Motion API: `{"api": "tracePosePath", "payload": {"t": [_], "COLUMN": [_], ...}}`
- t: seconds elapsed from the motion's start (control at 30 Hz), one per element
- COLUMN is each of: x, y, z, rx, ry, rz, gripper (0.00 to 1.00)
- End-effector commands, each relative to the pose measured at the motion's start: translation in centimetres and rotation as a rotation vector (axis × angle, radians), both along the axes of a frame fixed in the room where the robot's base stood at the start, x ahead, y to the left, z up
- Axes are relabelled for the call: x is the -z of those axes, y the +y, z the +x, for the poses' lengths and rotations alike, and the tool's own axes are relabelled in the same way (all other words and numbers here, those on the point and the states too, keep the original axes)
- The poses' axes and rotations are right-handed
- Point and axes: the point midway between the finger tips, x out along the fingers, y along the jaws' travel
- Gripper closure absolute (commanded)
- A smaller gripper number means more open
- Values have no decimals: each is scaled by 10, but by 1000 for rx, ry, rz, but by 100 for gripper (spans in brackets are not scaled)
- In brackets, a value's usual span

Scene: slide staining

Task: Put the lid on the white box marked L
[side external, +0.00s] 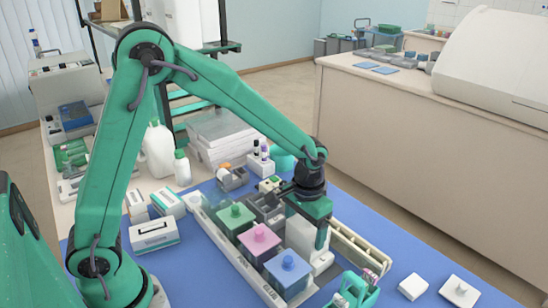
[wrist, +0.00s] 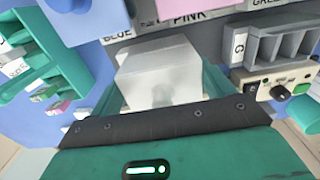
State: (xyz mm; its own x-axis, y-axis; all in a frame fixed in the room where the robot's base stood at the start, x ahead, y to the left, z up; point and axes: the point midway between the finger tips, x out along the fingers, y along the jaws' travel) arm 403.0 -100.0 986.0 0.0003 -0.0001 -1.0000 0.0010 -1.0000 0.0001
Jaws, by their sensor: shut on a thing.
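My gripper (side external: 310,228) points down beside the row of coloured boxes, shut on a pale white box (side external: 300,240). In the wrist view the white box (wrist: 160,72) sits between the teal fingers, its lower part hidden by my gripper body. I see no L on it. A white square lid with a small knob (side external: 460,291) lies on the blue mat at the front right. A plain white square piece (side external: 413,286) lies to its left. Neither is touched by my gripper.
A long pale tray (side external: 220,246) holds boxes with green (side external: 236,216), pink (side external: 260,240) and blue (side external: 288,267) knobbed lids. A teal rack (side external: 352,292) stands at the front. A grey slotted rack (wrist: 282,45) marked G shows at the wrist view's right. The mat's right side is mostly clear.

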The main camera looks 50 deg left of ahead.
Motion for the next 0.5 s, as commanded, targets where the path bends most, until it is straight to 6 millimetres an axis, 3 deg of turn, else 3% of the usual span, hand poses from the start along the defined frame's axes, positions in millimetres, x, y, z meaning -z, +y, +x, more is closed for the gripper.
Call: {"api": "tracePosePath", "payload": {"t": [0.1, 0.13, 0.2, 0.5], "x": [1, 1, 1, 0], "y": [0, 0, 0, 0], "z": [0, 0, 0, 0], "rx": [0, 0, 0, 0], "ry": [0, 0, 0, 0], "rz": [0, 0, 0, 0], "gripper": [42, 16, 2, 0]}}
